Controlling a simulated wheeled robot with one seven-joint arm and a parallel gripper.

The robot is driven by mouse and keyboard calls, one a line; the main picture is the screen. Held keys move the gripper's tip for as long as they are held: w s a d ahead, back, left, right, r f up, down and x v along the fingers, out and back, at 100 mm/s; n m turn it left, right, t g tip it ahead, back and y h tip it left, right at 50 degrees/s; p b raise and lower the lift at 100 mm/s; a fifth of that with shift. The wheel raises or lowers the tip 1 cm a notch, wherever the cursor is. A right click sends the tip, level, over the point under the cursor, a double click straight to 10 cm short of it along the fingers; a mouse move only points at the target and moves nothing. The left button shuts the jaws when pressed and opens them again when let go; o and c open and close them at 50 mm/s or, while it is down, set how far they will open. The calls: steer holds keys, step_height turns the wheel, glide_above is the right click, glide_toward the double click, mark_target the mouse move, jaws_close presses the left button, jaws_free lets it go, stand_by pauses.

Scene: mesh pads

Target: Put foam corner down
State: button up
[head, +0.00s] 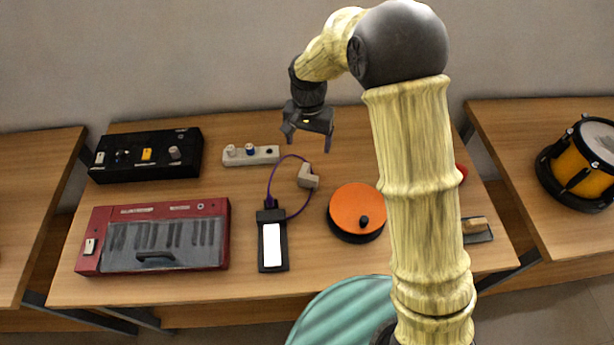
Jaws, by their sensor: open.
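The foam corner (308,176), a small beige angled block, lies on the middle wooden table, right of the thin purple cable. My gripper (308,142) is open, with its fingers apart and pointing down. In the head view it appears just above and behind the foam corner. Nothing shows between the fingers, and I see a gap between them and the foam corner. The exact height of the gripper over the table is hard to tell.
Around it stand a white strip with knobs (250,155), a black device with a white screen (272,242), an orange disc (358,210), a red keyboard (155,238) and a black knob box (146,156). My arm hides part of the table's right side. Bare wood (220,188) shows left of the cable.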

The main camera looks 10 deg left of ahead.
mark_target(308, 177)
step_height(308, 177, down, 12)
steer(key=shift+f+p, duration=0.1)
steer(key=shift+p, duration=1.1)
steer(key=shift+f+p, duration=1)
steer(key=shift+f, duration=1.5)
steer(key=shift+c, duration=0.4)
steer(key=c, duration=1)
steer(key=shift+c, duration=0.2)
step_height(308, 177, up, 10)
steer(key=shift+b, duration=1.2)
